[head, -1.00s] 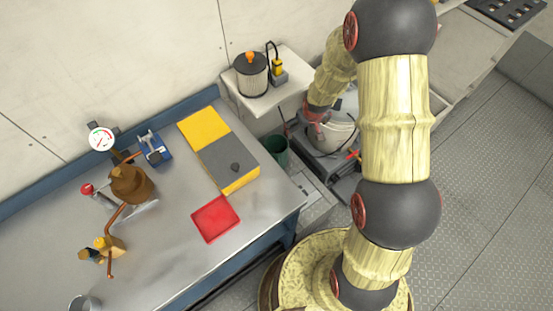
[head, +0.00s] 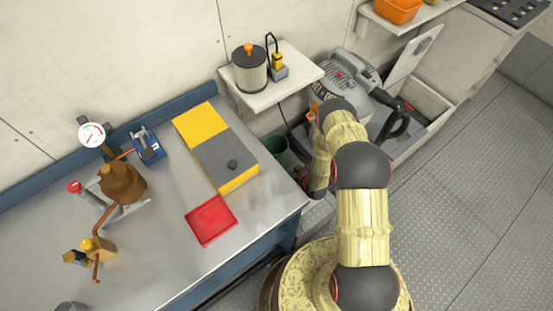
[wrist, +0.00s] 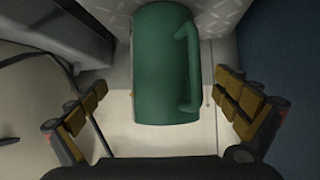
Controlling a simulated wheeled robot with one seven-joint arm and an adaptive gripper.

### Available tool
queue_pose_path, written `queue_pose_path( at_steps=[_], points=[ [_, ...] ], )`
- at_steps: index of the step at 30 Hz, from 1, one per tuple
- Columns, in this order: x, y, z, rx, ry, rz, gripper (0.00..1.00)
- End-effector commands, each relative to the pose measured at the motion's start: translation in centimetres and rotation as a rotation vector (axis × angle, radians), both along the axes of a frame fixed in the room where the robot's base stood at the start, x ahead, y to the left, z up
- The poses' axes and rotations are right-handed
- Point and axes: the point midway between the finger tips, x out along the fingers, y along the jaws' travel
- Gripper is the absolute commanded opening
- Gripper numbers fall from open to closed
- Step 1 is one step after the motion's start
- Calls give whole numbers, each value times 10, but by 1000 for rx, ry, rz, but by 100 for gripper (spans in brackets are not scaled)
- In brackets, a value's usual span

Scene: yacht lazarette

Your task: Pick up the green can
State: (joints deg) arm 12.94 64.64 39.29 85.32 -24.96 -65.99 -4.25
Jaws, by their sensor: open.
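The green can (head: 276,150) stands low in the gap beyond the right end of the workbench; the bench edge and my arm hide part of it in the head view. In the wrist view the green can (wrist: 160,65) fills the upper middle, with its handle on its right side. My gripper (wrist: 162,82) is open, one padded finger on each side of the can's lower end in the picture. I see clear gaps between fingers and can, and nothing is held.
The workbench (head: 160,270) holds a red tray (head: 211,220), a yellow and grey box (head: 226,158) and a brass pump-like device (head: 122,183). A small white shelf (head: 300,80) juts out above the gap. A grey machine (head: 345,80) stands to the right. Floor is clear farther right.

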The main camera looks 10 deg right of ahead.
Motion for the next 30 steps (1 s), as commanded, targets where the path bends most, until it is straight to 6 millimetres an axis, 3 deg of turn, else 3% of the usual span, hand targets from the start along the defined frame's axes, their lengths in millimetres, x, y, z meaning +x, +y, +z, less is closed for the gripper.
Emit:
queue_pose_path(
  at_steps=[8,30],
  points=[
    [17,10,20,37,-165,17,100],
    [82,29,-11,38,-167,18,100]
  ],
)
